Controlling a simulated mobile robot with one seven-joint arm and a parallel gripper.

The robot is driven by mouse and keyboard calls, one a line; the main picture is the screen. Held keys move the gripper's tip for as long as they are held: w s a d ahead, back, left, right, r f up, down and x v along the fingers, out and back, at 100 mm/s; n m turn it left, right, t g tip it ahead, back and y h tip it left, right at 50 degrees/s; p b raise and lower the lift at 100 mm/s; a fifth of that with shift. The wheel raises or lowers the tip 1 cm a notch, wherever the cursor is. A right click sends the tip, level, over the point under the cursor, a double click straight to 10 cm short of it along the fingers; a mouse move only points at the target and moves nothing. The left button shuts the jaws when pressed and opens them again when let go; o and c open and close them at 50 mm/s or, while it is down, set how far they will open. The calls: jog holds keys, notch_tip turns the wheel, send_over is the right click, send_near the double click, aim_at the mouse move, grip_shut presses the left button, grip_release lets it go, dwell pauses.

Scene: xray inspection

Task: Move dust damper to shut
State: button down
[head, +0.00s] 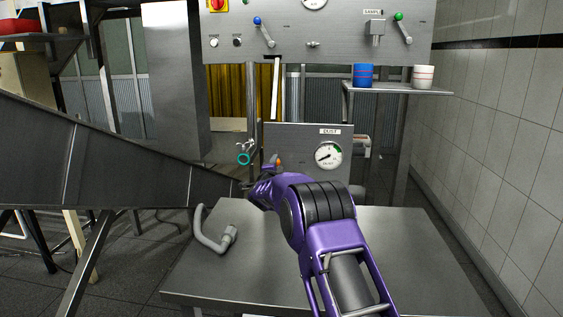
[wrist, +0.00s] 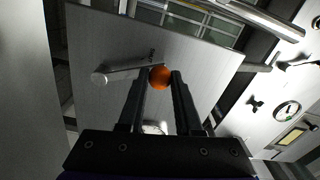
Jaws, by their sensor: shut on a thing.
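The dust damper's orange knob (wrist: 160,77) is between my two dark fingertips in the wrist view, and my gripper (wrist: 160,80) is shut on it. A grey lever bar (wrist: 124,69) runs left from beside the knob to a round end in front of a flat grey panel (wrist: 190,62). In the head view, a small orange tip (head: 278,162) shows just above my gripper (head: 268,180), in front of the panel labelled DUST (head: 300,140). My purple arm hides the lower part of that panel and most of the lever there.
A round gauge (head: 328,154) is on the DUST panel. A large grey sloping duct (head: 120,165) ends close to my gripper on the left. A bent grey hose (head: 212,238) lies on the metal table (head: 400,250). Blue (head: 362,75) and white (head: 422,76) cups stand on a shelf.

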jog(key=shift+w+a+f+n+p, duration=0.15)
jog(key=shift+a+f+n+p, duration=0.2)
jog(key=shift+a+n, duration=0.5)
jog(key=shift+d+f+n, duration=0.1)
jog(key=shift+n, duration=0.15)
jog(key=c, duration=0.6)
grip_release()
jog(key=s+a, duration=0.1)
jog(key=s, duration=0.4)
jog(key=s+a, duration=0.1)
jog(key=s, duration=0.5)
jog(key=s+a+b, duration=0.1)
jog(key=s, duration=0.5)
jog(key=shift+a, duration=0.2)
